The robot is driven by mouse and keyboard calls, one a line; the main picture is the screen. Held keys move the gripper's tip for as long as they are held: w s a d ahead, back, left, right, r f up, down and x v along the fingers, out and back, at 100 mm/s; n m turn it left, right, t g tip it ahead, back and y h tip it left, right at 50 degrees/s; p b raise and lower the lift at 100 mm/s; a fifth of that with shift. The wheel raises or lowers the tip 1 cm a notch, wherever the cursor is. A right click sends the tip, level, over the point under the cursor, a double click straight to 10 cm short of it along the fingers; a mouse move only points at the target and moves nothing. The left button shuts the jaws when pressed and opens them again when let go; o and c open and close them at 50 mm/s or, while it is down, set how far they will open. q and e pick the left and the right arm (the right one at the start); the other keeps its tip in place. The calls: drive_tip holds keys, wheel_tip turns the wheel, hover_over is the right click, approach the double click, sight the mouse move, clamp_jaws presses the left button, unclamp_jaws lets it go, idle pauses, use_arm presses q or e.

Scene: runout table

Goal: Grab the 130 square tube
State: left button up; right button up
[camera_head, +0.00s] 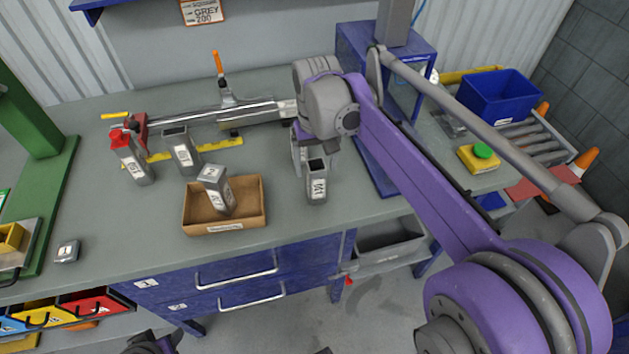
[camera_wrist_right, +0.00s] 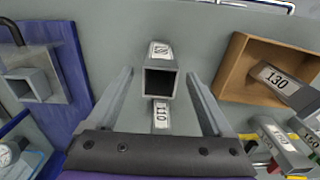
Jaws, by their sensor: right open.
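The 130 square tube (camera_wrist_right: 280,80), grey metal with a white label reading 130, leans in an open cardboard box (camera_wrist_right: 236,68). In the head view this tube (camera_head: 212,192) rises tilted out of the box (camera_head: 190,222). My right gripper (camera_wrist_right: 158,74) is open and empty. It is over another upright grey square tube (camera_head: 317,186), right of the box in the head view. That tube's open end shows between my fingers in the right wrist view, and its label looks like 110. At the bottom edge of the head view, a dark, cropped part may be my left gripper (camera_head: 150,344).
A grey open tube (camera_head: 181,150) and a red-topped tube (camera_head: 131,160) stand behind and left of the box. A long metal bar (camera_head: 210,116) lies along the back. A blue bin (camera_head: 500,98) stands far right.

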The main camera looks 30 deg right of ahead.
sight(316, 182)
drive_tip(key=shift+w+f, duration=0.25)
drive_tip(key=shift+f, duration=0.55)
drive_tip(key=f, duration=0.5)
drive_tip(key=shift+s, duration=0.25)
drive_tip(key=shift+c, duration=0.3)
clamp_jaws()
